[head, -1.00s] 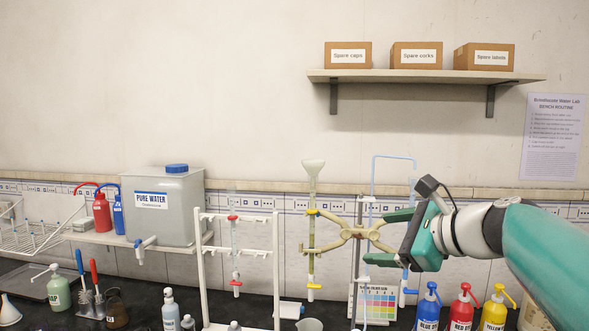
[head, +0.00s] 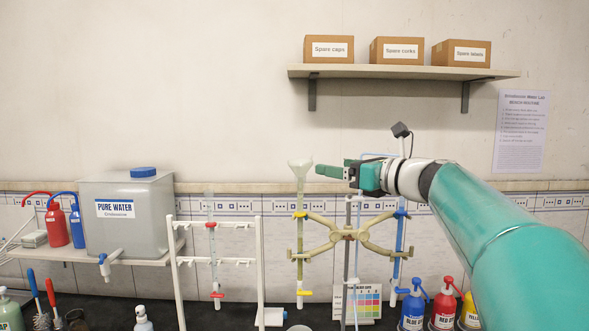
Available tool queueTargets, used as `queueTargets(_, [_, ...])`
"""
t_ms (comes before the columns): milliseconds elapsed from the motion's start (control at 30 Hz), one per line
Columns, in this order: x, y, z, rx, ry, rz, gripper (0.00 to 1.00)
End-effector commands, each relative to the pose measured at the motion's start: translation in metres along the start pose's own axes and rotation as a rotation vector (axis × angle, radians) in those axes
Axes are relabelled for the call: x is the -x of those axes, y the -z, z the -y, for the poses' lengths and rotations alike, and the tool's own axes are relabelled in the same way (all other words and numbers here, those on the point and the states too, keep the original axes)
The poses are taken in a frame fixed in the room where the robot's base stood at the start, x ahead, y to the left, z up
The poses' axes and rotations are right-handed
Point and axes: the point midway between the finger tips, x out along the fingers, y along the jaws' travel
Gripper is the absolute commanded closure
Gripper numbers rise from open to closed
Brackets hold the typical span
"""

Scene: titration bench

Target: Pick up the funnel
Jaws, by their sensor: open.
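A pale, translucent funnel (head: 300,164) sits upright in the top of the left burette (head: 300,240), which the double clamp holds. Its cone and the top of its stem show. My gripper (head: 334,170) points left, at about the height of the funnel and just right of it in the picture. The jaws are open and nothing shows between them. A small gap of wall shows between the fingertips and the cone; how far apart they are in depth I cannot tell.
The beige clamp (head: 347,234) on its stand also holds a blue-marked burette (head: 399,240) below my arm. A white rack (head: 175,270) stands left, near the pure water tank (head: 125,220). The wall shelf (head: 400,72) is above. Dye bottles (head: 412,308) stand at the lower right.

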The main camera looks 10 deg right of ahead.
Motion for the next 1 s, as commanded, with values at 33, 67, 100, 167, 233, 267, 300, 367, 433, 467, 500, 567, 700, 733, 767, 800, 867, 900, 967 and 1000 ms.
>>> queueTargets(33, [-0.012,0.001,-0.002,-0.001,-0.007,-0.001,0.22])
queueTargets(67, [-0.018,0.002,-0.001,-0.001,-0.006,-0.002,0.22])
queueTargets(100, [-0.025,0.002,-0.001,0.000,-0.005,-0.002,0.22])
queueTargets(167, [-0.037,0.002,-0.001,0.000,-0.006,-0.002,0.22])
queueTargets(233, [-0.048,0.001,-0.001,0.002,-0.006,-0.002,0.22])
queueTargets(267, [-0.053,0.001,-0.001,0.001,-0.006,-0.002,0.22])
queueTargets(300, [-0.058,0.001,-0.001,0.001,-0.006,-0.002,0.22])
queueTargets(367, [-0.063,0.001,-0.002,0.002,-0.006,-0.001,0.22])
queueTargets(433, [-0.068,0.001,-0.002,0.001,-0.007,-0.002,0.22])
queueTargets(467, [-0.070,0.001,-0.002,0.001,-0.008,-0.002,0.22])
queueTargets(500, [-0.075,0.001,-0.003,0.001,-0.008,-0.002,0.22])
queueTargets(567, [-0.084,0.000,-0.004,0.001,-0.008,-0.002,0.22])
queueTargets(700, [-0.107,0.000,-0.006,0.003,-0.008,-0.003,0.22])
queueTargets(733, [-0.112,0.001,-0.005,0.002,-0.008,-0.003,0.22])
queueTargets(767, [-0.115,0.000,-0.006,0.002,-0.009,-0.003,0.22])
queueTargets(800, [-0.118,0.000,-0.006,0.002,-0.008,-0.002,0.22])
queueTargets(867, [-0.121,0.000,-0.006,0.002,-0.007,-0.002,0.22])
queueTargets(900, [-0.122,0.000,-0.006,0.002,-0.007,-0.002,0.22])
queueTargets(967, [-0.122,0.000,-0.006,0.002,-0.006,-0.002,0.22])
queueTargets(1000, [-0.122,0.000,-0.006,0.001,-0.006,-0.002,0.22])
